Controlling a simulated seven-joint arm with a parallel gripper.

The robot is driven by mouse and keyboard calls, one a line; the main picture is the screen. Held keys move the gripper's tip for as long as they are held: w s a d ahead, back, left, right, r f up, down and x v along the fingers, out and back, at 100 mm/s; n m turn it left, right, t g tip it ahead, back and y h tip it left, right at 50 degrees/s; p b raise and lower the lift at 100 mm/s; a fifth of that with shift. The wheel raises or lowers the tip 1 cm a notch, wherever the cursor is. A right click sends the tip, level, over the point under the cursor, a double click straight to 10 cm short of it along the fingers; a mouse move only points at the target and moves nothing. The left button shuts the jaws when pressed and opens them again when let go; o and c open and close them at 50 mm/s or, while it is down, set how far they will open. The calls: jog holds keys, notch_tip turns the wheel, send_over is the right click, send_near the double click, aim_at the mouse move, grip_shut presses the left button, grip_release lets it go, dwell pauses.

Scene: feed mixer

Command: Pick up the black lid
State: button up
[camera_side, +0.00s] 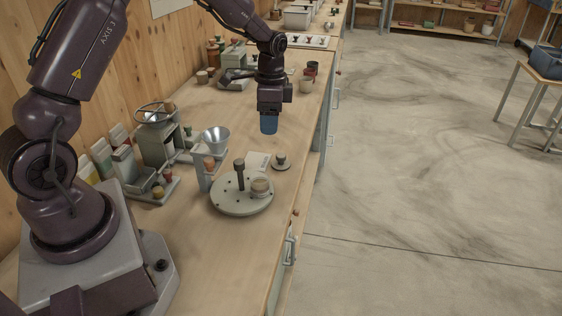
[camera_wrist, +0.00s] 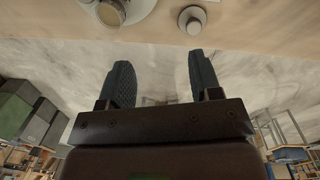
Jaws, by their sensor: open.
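A small round lid (camera_side: 281,161) with a dark knob lies flat on the wooden bench in the side view; its disc looks grey rather than black. What appears to be this lid (camera_wrist: 192,20) shows near the top of the wrist view, beyond my fingertips. My gripper (camera_side: 269,131) hangs above the bench, higher and farther back than the lid and apart from it. Its two blue-grey fingers are spread with nothing between them in the wrist view (camera_wrist: 158,65).
A round plate (camera_side: 229,205) with a dark post and a small dish (camera_side: 261,186) stands left of the lid. A funnel (camera_side: 215,138) on a stand and a mill with a handwheel (camera_side: 155,116) are farther left. Cups (camera_side: 306,86) stand behind my gripper. The bench edge is to the right.

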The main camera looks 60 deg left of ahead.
aim_at(281, 155)
jog(key=w+a+f+m, duration=0.2)
jog(key=w+m, duration=0.3)
jog(key=m, duration=0.1)
jog(key=shift+t, duration=0.4)
jog(key=f, duration=1.2)
jog(key=shift+s+a+f, duration=0.15)
jog(key=shift+s+a, duration=0.05)
jog(key=c, duration=1)
